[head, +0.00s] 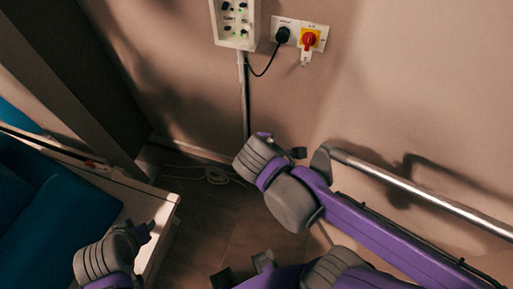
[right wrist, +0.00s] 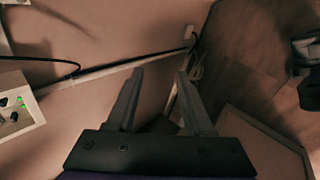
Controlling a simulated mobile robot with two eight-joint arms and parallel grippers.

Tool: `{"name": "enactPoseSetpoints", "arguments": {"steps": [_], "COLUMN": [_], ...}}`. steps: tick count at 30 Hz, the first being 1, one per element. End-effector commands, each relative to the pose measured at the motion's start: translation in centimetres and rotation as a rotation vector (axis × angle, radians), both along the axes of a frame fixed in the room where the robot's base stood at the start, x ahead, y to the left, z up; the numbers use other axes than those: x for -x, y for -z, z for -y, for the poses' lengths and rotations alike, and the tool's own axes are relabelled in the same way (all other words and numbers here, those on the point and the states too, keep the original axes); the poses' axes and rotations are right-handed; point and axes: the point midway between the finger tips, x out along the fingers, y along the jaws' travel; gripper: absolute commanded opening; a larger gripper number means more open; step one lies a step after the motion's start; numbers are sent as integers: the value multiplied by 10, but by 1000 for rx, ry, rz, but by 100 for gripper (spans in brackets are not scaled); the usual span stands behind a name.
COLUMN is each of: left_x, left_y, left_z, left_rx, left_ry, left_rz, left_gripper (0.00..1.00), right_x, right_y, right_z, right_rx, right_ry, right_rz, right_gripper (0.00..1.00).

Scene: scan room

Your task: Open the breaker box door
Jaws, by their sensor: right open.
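A white wall box (head: 235,42) with dark switches and small green lights is at the top of the head view, cut off by the frame edge. I take it for the breaker box; I cannot make out a door or handle on it. It also shows at the left edge of the right wrist view (right wrist: 32,125). My right gripper (right wrist: 166,78) is open and empty in the right wrist view, apart from the box, which lies to its left. My left arm enters at the lower left of the head view; the jaws of its gripper (head: 148,229) cannot be made out.
A socket plate with a red-yellow switch (head: 310,39) and a black plug (head: 282,35) is right of the box. A conduit (head: 245,105) runs down the wall. A metal rail (head: 420,190) is at right, a bed with blue padding (head: 60,215) at left.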

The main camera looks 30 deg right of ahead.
Motion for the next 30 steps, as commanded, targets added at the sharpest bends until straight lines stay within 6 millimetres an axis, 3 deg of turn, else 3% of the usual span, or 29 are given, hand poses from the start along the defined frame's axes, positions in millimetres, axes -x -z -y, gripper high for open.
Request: {"name": "enactPoseSetpoints", "arguments": {"steps": [22,26,30], "left_x": [0,0,0], "left_y": [0,0,0], "left_z": [0,0,0], "left_rx": [0,0,0], "left_ry": [0,0,0], "left_rz": [0,0,0], "left_gripper": [50,50,50], "right_x": [8,25,47], "right_y": [6,18,33], "right_z": [2,2,-8], "right_rx": [-66,-243,-553], "right_ry": [64,221,508], "right_rz": [8,37,91], "right_gripper": [52,52,52]}}
